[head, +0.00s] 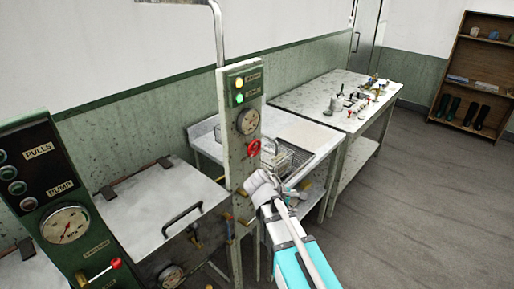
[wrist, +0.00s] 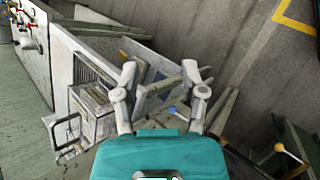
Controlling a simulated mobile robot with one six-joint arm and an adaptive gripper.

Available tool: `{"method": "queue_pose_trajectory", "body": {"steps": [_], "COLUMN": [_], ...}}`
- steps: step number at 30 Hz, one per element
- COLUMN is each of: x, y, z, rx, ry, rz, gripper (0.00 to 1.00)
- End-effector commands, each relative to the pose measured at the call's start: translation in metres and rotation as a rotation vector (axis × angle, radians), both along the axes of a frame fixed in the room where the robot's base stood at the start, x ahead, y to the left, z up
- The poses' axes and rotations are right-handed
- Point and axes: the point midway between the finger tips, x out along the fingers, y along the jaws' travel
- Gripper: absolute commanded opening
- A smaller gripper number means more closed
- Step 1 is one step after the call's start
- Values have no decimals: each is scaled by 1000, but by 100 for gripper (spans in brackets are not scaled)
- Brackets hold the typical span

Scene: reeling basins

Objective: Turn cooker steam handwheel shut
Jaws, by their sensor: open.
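The red handwheel (head: 254,148) is on a narrow upright panel (head: 236,158), below a round gauge (head: 248,121) and two lit lamps, one yellow and one green. I cannot make out the handwheel in the wrist view.
A table (head: 340,100) with small fittings stands beyond. A green console (head: 55,200) with a red-knobbed lever is at left. Floor at right is clear.

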Motion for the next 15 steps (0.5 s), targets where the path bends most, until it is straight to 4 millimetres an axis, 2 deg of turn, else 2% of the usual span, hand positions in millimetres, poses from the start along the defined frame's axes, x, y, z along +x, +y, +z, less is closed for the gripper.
{"method": "queue_pose_trajectory", "body": {"steps": [1, 6, 11, 15], "x": [9, 28, 41, 46], "y": [15, 57, 104, 150], "z": [7, 32, 59, 84], "rx": [-64, -297, -530, -741], "ry": [8, 45, 81, 113], "rz": [67, 272, 441, 565], "gripper": [54, 54, 54, 54]}}
